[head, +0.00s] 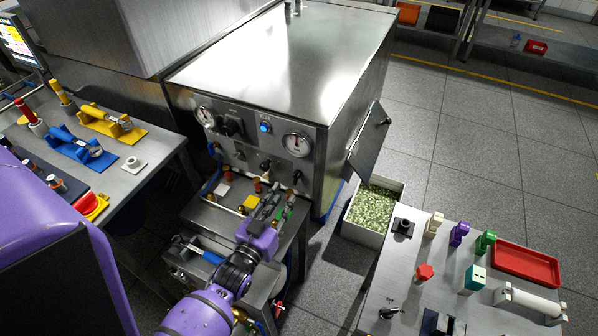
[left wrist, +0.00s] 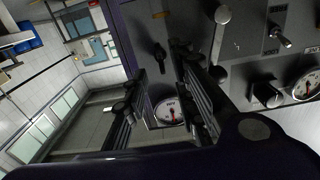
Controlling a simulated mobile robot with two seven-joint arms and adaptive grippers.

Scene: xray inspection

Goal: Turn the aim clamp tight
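My left gripper (head: 268,204) reaches in front of the lower front of the steel cabinet (head: 290,50). The left wrist view shows its two dark fingers (left wrist: 170,95) spread apart with nothing held between them. A round white gauge (left wrist: 168,112) shows in the gap, behind the fingers. A black lever knob (left wrist: 159,56) is on the panel above that gauge, apart from the fingers. I cannot tell for sure which of the panel's knobs and levers is the aim clamp. My right gripper is not in view.
The left bench (head: 142,182) holds yellow and blue tools. A bin of green-white pieces (head: 375,208) stands right of the cabinet, below an open flap (head: 368,143). The right table (head: 420,262) holds a red tray (head: 526,264) and small parts.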

